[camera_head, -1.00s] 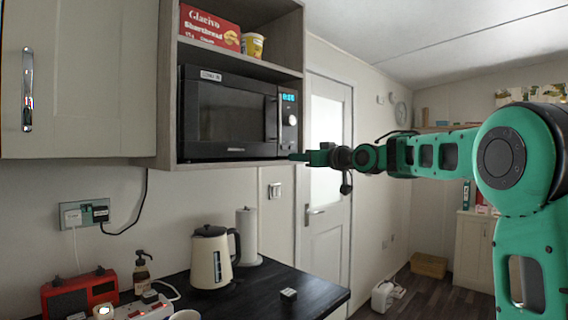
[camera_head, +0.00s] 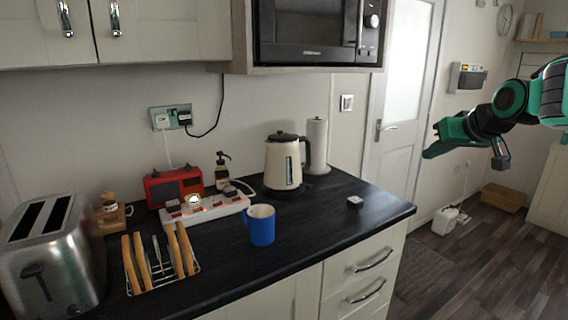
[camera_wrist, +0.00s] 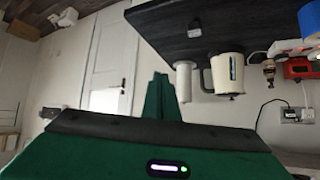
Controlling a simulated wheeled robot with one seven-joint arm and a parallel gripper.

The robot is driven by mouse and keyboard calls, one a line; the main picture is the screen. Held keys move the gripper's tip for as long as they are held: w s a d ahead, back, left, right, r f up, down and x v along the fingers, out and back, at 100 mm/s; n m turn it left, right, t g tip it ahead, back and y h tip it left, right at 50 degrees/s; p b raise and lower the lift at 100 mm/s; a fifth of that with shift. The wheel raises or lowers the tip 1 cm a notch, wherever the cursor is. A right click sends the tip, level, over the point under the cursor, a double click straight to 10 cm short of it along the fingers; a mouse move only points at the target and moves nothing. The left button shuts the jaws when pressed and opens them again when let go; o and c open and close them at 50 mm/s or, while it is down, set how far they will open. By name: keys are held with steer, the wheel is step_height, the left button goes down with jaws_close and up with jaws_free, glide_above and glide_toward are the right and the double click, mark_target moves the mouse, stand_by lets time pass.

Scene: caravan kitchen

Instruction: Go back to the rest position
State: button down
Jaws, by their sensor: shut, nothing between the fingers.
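My gripper (camera_head: 432,139) is at the right in the head view, in the air in front of the door and clear of the counter. Its green fingers are shut with nothing between them. The closed fingers also show in the wrist view (camera_wrist: 159,98), where the picture is upside down. The arm reaches in from the right edge of the head view, and the rest of it is out of frame.
The dark counter (camera_head: 325,215) holds a kettle (camera_head: 283,163), a blue mug (camera_head: 261,226), a toast rack, a toaster (camera_head: 52,255) and a red radio (camera_head: 173,186). A microwave (camera_head: 310,30) hangs above. Floor at the right (camera_head: 460,275) is mostly free.

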steer(key=s+d+f+m+g, duration=0.1)
steer(key=s+f+m+g, duration=0.1)
steer(key=s+f, duration=0.5)
steer(key=s+f+m+g, duration=0.2)
steer(key=s+f+g, duration=0.3)
steer(key=s, duration=1.3)
steer(key=s+d+f+m+g, duration=0.1)
steer(key=s+f+m+g, duration=0.1)
steer(key=s+f, duration=0.7)
steer(key=s+g, duration=0.1)
steer(key=s, duration=0.3)
steer(key=shift+s+d+f+m+g+h, duration=0.2)
steer(key=shift+d+f+m+g+h, duration=0.1)
steer(key=shift+h, duration=0.1)
steer(key=shift+w+f, duration=0.2)
steer(key=shift+w, duration=0.45)
